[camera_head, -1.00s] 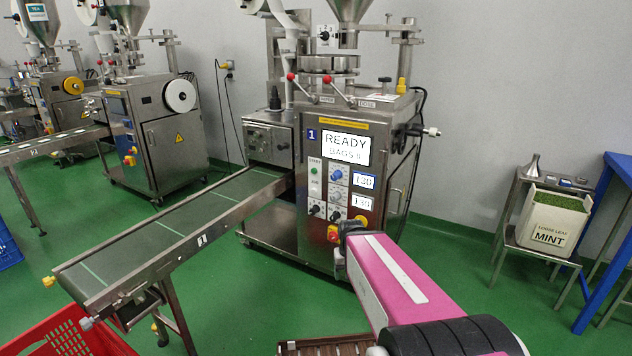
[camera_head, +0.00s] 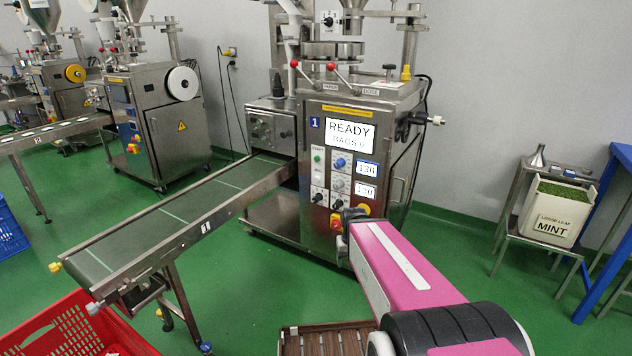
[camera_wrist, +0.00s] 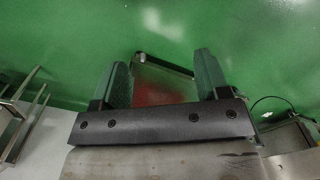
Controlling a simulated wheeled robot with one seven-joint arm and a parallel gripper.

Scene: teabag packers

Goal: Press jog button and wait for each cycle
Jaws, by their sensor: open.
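The packing machine numbered 1 (camera_head: 323,253) stands ahead in the head view. Its screen (camera_head: 348,135) reads READY with a bag count below. A green button (camera_head: 317,158) sits at the panel's upper left, beside a blue knob (camera_head: 340,163). Small labels are too blurred to tell which control is jog. My pink arm reaches toward the lower right of the panel, and its dark end covers part of it. In the wrist view my gripper (camera_wrist: 160,68) is open, with green floor and a dark-edged reddish object beyond its fingers. No contact with a button shows.
A conveyor (camera_head: 175,222) runs from the machine to the lower left, above a red crate (camera_head: 60,330). A brown slatted surface (camera_head: 325,340) lies at bottom centre. A mint bin (camera_head: 552,215) stands on a stand at right. Green floor is clear between.

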